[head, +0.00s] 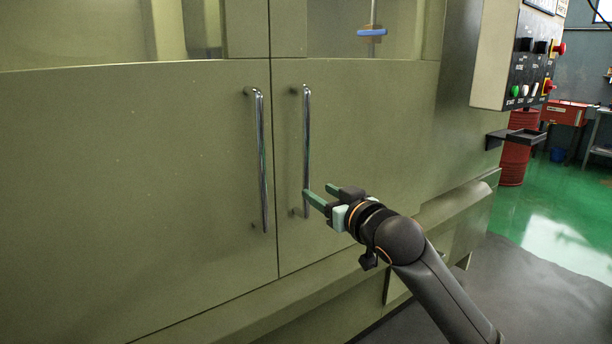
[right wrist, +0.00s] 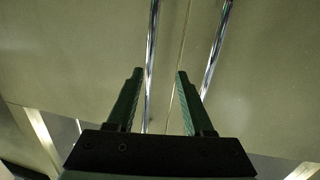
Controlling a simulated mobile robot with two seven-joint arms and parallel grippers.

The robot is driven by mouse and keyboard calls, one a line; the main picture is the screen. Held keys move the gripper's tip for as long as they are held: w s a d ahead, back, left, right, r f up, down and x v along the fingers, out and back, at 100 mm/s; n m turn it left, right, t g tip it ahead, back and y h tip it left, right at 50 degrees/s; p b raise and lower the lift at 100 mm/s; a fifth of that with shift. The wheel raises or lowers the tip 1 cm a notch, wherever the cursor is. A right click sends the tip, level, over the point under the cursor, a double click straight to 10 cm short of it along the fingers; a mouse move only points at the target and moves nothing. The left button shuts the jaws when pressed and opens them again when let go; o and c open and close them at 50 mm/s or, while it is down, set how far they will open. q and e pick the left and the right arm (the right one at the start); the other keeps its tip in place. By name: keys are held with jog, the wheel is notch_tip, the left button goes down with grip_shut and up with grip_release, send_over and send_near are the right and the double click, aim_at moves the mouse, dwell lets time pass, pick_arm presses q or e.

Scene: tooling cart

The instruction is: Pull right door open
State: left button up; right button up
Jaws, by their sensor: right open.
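The right door (head: 350,130) is a green panel, closed flush beside the left door (head: 150,180). Its vertical chrome handle (head: 306,140) is near the center seam. My right gripper (head: 317,191), with green fingers, is open at the handle's lower end. In the right wrist view its spread fingers (right wrist: 157,74) point toward the doors. One chrome bar (right wrist: 151,60) passes close by the left finger, on its inner side; another (right wrist: 216,50) runs outside the right fingertip. I cannot tell whether a finger touches a bar. My left gripper is not in view.
The left door's handle (head: 261,160) stands close beside the right one. A control panel (head: 510,70) with buttons juts out at right, above a small black shelf (head: 515,137). A red drum (head: 515,160) is behind. Dark floor (head: 540,300) is clear at lower right.

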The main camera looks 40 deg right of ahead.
jog(key=h, duration=0.1)
send_near(308, 157)
jog(key=s, duration=0.1)
jog(key=shift+m+t, duration=0.4)
jog(key=x, duration=0.4)
jog(key=p+x, duration=0.1)
jog(key=x, duration=0.7)
jog(key=shift+a+f, duration=0.1)
jog(key=shift+f, duration=0.2)
jog(key=shift+s, duration=0.1)
jog(key=shift+c, duration=0.4)
grip_shut()
